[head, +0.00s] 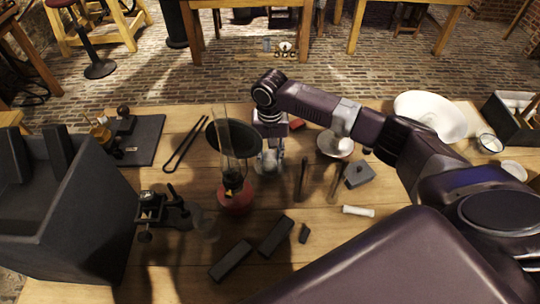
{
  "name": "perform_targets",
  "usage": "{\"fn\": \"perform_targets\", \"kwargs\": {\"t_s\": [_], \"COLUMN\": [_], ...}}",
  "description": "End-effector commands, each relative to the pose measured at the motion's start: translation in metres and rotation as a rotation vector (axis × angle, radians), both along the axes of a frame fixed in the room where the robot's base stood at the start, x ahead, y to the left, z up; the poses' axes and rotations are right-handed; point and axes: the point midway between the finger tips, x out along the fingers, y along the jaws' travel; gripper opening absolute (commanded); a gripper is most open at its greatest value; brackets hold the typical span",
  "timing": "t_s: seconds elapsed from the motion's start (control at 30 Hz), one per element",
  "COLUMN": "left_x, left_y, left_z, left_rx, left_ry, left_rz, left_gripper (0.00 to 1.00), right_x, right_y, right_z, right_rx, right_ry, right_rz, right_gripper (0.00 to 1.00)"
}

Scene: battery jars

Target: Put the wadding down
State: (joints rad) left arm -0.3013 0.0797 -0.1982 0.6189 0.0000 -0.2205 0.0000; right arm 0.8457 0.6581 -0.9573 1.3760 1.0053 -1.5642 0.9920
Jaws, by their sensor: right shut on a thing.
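My right gripper (269,160) reaches down over the middle of the wooden table, behind the lamp with the red base. Its fingers are shut on a small pale lump that looks like the wadding (267,162), low and close to the table top. The fingers hide part of it, and I cannot tell whether it touches the table. My left gripper is not in view.
An oil lamp (236,195) with a tall glass chimney stands just left of the gripper. A small white bowl (335,145), a white roll (358,211) and dark blocks (231,261) lie around. A large dark box (85,235) fills the left. Bare wood (320,250) shows front centre.

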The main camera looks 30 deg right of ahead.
Motion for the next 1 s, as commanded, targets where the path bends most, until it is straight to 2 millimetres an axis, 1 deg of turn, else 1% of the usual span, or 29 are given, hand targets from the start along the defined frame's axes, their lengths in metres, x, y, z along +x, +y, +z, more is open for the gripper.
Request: {"fn": "perform_targets", "kwargs": {"t_s": [0.07, 0.1, 0.2, 0.23, 0.5, 0.57, 0.63, 0.77, 1.0], "left_x": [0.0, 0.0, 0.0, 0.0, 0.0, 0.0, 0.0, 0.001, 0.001], "left_y": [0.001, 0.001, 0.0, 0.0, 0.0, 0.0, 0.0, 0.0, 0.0], "left_z": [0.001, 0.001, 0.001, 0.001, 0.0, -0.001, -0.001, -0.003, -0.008], "left_rx": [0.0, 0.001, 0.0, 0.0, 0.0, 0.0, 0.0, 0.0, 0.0], "left_ry": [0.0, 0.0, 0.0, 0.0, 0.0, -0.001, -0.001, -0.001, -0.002], "left_rz": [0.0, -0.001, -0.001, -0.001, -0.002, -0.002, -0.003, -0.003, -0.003], "left_gripper": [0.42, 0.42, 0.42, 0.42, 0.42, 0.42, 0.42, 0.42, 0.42], "right_x": [-0.001, 0.0, 0.0, 0.0, 0.0, 0.0, 0.001, 0.001, 0.001], "right_y": [0.0, 0.0, 0.0, 0.0, 0.0, 0.0, 0.0, 0.0, 0.001], "right_z": [-0.003, -0.002, -0.002, -0.002, -0.001, 0.001, 0.009, 0.031, 0.083], "right_rx": [0.001, 0.0, 0.0, 0.0, 0.0, 0.0, 0.0, 0.002, 0.001], "right_ry": [0.002, 0.001, 0.001, 0.001, 0.0, -0.001, -0.001, -0.003, -0.002], "right_rz": [0.0, 0.0, 0.0, 0.0, 0.0, 0.0, 0.0, 0.0, 0.0], "right_gripper": [0.1, 0.34, 0.45, 0.47, 0.47, 0.47, 0.47, 0.47, 0.47]}}
